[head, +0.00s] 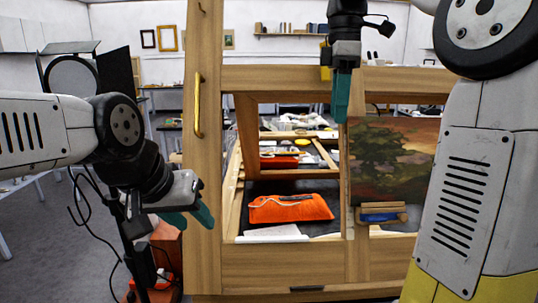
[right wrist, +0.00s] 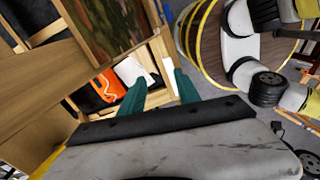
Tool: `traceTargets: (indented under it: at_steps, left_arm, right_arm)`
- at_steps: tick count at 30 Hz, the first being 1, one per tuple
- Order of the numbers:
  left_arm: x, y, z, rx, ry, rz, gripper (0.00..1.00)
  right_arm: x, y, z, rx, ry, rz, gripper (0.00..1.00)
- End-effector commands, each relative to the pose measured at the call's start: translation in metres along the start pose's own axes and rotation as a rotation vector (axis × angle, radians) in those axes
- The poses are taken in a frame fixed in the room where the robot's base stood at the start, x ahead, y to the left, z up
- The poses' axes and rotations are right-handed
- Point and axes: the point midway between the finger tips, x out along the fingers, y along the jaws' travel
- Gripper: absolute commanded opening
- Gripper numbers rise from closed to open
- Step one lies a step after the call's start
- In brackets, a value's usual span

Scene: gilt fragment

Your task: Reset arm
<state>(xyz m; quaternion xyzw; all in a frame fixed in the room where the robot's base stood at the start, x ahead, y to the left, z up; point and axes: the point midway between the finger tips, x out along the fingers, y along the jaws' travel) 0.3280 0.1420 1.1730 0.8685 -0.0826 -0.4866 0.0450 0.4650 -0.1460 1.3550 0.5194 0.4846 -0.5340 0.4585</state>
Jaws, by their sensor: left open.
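My left gripper (head: 188,216) has teal fingers and hangs in front of the left post of the wooden structure in the head view. Its fingers are apart and nothing shows between them. My right gripper (head: 341,98) points down in front of the upper wooden beam, seen edge-on in the head view. In the right wrist view the same right gripper (right wrist: 160,92) shows two teal fingers spread apart with nothing between them. Much of my right arm covers the right side of the head view.
The wooden structure (head: 208,240) fills the middle, with a yellow handle (head: 198,105) on its left post. A painting (head: 391,160) stands at the right. An orange cloth (head: 290,209) lies inside the opening. A black lamp (head: 75,85) stands at the left.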

Motion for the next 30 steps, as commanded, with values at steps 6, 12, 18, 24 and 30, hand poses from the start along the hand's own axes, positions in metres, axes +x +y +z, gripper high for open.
traceTargets:
  at_steps: [6,12,18,24,30]
  left_arm:
    - [0.0,0.0,0.0,0.0,0.0,0.0,0.41]
    - [0.0,0.0,0.0,0.0,0.0,0.0,0.41]
    - [0.0,0.0,0.0,0.0,0.0,0.0,0.41]
    - [0.0,0.0,0.0,0.0,0.0,0.0,0.41]
    - [0.0,0.0,0.0,0.0,0.0,0.0,0.41]
  right_arm:
    - [0.015,-0.016,0.004,0.167,0.035,0.069,0.39]
    - [0.042,-0.04,0.008,0.411,0.111,0.155,0.39]
    - [0.099,-0.081,0.013,0.816,0.287,0.254,0.39]
    - [0.157,-0.115,0.014,1.177,0.489,0.291,0.39]
    - [0.185,-0.128,0.013,1.338,0.59,0.29,0.39]
